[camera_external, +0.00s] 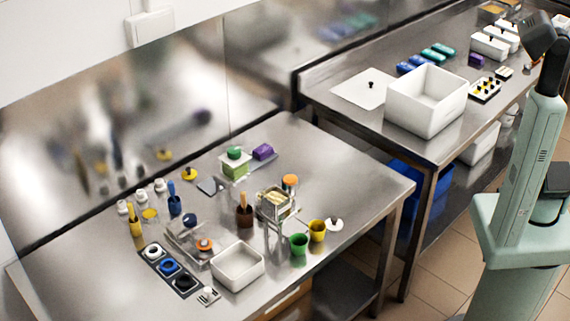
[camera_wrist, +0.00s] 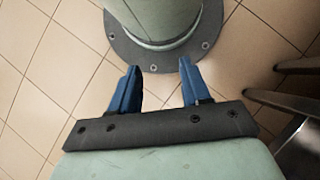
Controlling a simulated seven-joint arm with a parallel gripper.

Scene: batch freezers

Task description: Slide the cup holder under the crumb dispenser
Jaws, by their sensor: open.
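In the external view, a clear box of pale crumbs (camera_external: 274,205) stands on a metal frame on the near steel table, with an orange knob beside its top; it looks like the crumb dispenser. A green cup (camera_external: 299,244) and a yellow cup (camera_external: 317,231) are just in front of it. I cannot tell for sure which part is the cup holder; a low metal-and-clear piece with an orange knob (camera_external: 204,244) stands to the left. My gripper (camera_wrist: 159,90) is open and empty in the wrist view, its blue fingers apart above the floor and my base, away from the table.
A white bin (camera_external: 237,267) stands left of the cups. A dark strip with round pieces (camera_external: 153,250) lies further left. Brushes and bottles stand by the back wall. Another table (camera_external: 320,90) with a large white bin (camera_external: 427,103) is behind. The near table's right end is clear.

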